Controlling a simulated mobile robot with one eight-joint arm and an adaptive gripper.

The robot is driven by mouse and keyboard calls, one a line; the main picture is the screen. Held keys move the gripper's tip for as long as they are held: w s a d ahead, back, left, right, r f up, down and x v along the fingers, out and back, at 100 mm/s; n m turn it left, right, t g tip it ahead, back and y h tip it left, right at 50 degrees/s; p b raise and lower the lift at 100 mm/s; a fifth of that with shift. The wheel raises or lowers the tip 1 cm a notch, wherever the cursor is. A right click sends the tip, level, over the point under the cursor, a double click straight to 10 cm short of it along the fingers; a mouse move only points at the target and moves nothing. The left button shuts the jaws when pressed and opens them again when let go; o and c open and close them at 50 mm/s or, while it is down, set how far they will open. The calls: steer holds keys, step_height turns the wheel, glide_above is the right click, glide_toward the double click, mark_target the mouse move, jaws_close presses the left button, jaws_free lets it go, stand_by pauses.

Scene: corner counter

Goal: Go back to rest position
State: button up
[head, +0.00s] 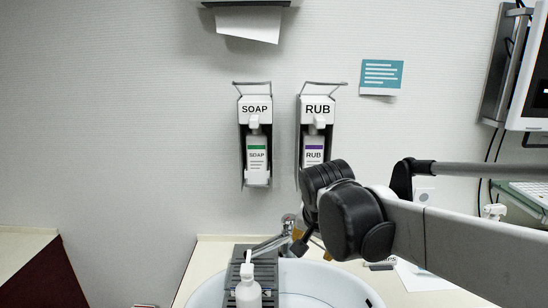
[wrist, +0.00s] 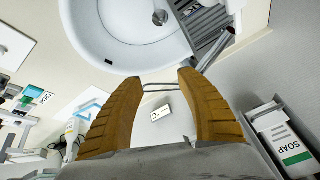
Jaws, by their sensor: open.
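My arm reaches in from the right in the head view. My gripper (head: 300,236) is mostly hidden behind the dark arm joint, with small orange parts showing above the sink. In the wrist view, the two orange-brown fingers (wrist: 158,78) are spread apart. Nothing is clearly held between them. A white object with a small dark-marked label (wrist: 158,120) shows in the gap beyond the fingers. I cannot tell whether it touches them.
The sink (head: 300,275) is below, also in the wrist view (wrist: 110,40). Wall dispensers marked SOAP (head: 256,150) and RUB (head: 316,140) hang behind. The SOAP one (wrist: 285,140) is right of the fingers. A pump bottle (head: 248,288) stands in front. A monitor (head: 530,80) is at right.

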steer(key=s+d+f+n+b, duration=0.1)
steer(key=s+d+f, duration=0.2)
steer(key=s, duration=0.3)
steer(key=s+d+f+n+t+b, duration=0.1)
steer(key=s+d+f+n, duration=0.1)
steer(key=s, duration=0.4)
steer(key=s+d+f+n+b, duration=0.1)
steer(key=s+d+f+b, duration=0.1)
steer(key=s+d+f, duration=0.2)
steer(key=s, duration=0.3)
steer(key=shift+d+f+n+t, duration=0.15)
steer(key=shift+d+n+t, duration=0.25)
